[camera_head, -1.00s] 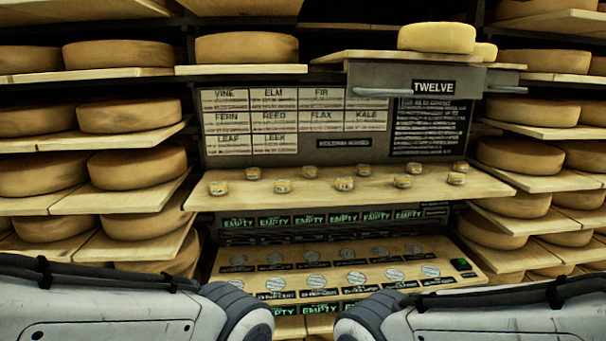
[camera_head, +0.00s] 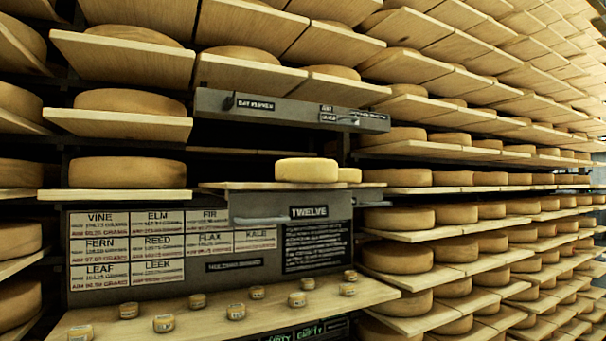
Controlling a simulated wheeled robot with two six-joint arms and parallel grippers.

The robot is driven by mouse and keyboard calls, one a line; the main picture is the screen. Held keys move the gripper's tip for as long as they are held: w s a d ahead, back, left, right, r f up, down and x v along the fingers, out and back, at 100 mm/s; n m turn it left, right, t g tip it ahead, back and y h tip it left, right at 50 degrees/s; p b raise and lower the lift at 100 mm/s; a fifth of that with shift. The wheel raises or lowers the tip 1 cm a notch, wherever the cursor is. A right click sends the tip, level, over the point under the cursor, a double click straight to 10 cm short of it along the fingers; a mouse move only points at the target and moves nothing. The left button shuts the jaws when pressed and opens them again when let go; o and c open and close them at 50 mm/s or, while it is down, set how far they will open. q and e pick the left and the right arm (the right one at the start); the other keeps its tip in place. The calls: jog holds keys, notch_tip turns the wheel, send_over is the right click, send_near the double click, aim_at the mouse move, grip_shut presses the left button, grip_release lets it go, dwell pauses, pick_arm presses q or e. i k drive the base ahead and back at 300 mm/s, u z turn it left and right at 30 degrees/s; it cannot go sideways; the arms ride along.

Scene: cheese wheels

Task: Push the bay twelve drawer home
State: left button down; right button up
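The bay twelve drawer (camera_head: 290,202) is in the middle of the head view, with a grey front, a pale bar handle (camera_head: 256,219) and a black TWELVE label (camera_head: 309,212). It stands out from the rack, its front ahead of the panel behind it. A pale yellow cheese wheel (camera_head: 306,170) sits on the board at the drawer's top, with a smaller one (camera_head: 349,175) to its right. Neither gripper is in view.
Above is a grey bay eleven front (camera_head: 290,110). Below, a wooden shelf (camera_head: 225,320) holds several small cheeses beneath a name board (camera_head: 165,245). Shelves of cheese wheels flank it and run off to the right (camera_head: 470,215).

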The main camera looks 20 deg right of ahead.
aim_at(245, 208)
jog(key=u, duration=0.25)
jog(key=k, duration=0.35)
jog(key=z, duration=1.3)
jog(key=i, duration=0.85)
jog(key=u, duration=0.1)
